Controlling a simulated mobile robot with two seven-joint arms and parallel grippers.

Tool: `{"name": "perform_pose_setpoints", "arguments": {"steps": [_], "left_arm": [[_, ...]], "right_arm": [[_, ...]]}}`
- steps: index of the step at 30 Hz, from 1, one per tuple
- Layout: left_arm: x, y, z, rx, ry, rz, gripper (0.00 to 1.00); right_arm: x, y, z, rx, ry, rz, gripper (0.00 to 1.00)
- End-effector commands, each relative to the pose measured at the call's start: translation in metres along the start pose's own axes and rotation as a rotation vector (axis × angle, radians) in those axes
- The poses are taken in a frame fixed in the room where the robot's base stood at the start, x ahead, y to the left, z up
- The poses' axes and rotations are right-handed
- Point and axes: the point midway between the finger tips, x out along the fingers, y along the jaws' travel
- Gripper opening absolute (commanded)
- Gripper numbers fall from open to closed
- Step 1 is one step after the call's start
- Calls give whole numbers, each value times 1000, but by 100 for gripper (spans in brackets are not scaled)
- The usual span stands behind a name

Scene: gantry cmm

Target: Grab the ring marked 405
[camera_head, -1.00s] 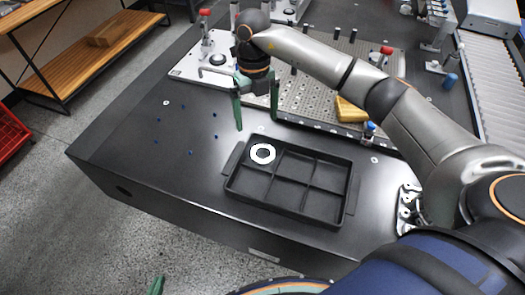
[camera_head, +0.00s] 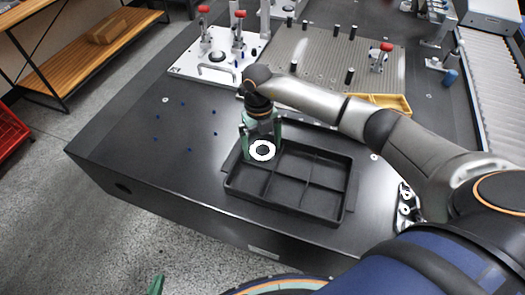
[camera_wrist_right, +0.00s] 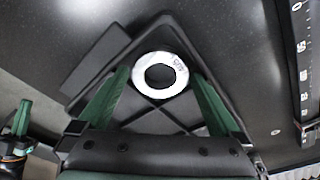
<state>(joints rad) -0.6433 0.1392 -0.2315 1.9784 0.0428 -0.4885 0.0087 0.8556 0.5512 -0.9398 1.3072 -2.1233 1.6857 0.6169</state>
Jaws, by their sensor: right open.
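A white ring (camera_head: 262,151) with a dark centre is at the far-left compartment of the black divided tray (camera_head: 290,212). My right gripper (camera_head: 262,147) is open above that compartment, one green finger on each side of the ring. In the right wrist view its fingertips (camera_wrist_right: 160,77) flank the ring with gaps. Only a green tip of my left gripper (camera_head: 156,284) shows at the bottom edge; it also appears in part at the left of the right wrist view.
The tray's other compartments look empty.

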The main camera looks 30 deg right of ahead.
Motion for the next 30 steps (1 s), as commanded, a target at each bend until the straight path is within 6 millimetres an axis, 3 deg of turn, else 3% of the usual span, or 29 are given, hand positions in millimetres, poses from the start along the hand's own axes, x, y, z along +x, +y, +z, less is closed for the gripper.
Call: {"name": "perform_pose_setpoints", "arguments": {"steps": [8,30], "left_arm": [[0,0,0,0,-1,0,0],[0,2,0,0,-1,3,0]], "right_arm": [[2,0,0,1,-1,0,98],[2,0,0,1,-1,0,14]]}}
